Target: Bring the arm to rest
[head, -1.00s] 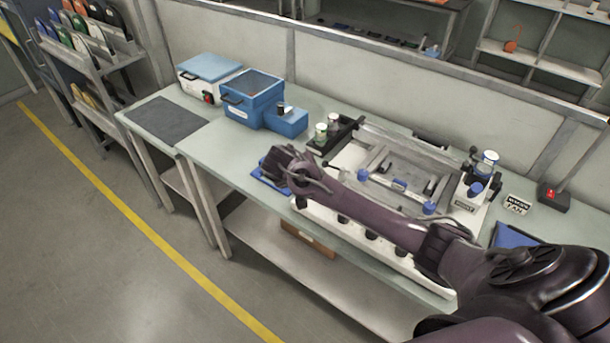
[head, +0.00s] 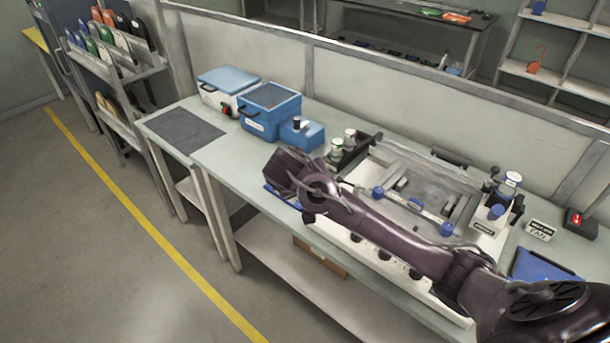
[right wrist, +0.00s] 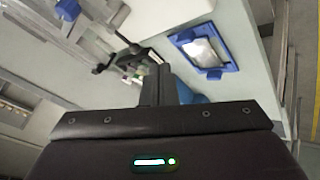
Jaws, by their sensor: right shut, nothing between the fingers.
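My right arm comes in from the right in the head view and reaches over the front of the workbench (head: 225,160). My right gripper (head: 282,172) is above the bench's front edge, near a blue tray (head: 284,197) that it partly hides. In the right wrist view the gripper's fingers (right wrist: 160,84) are together with nothing between them. The blue tray also shows there (right wrist: 206,53), with a pale shiny piece in it, apart from the fingers. My left gripper is not in view.
A white fixture (head: 372,172) with blue-knobbed parts lies behind my right forearm. A dark mat (head: 183,130) lies clear at the left end.

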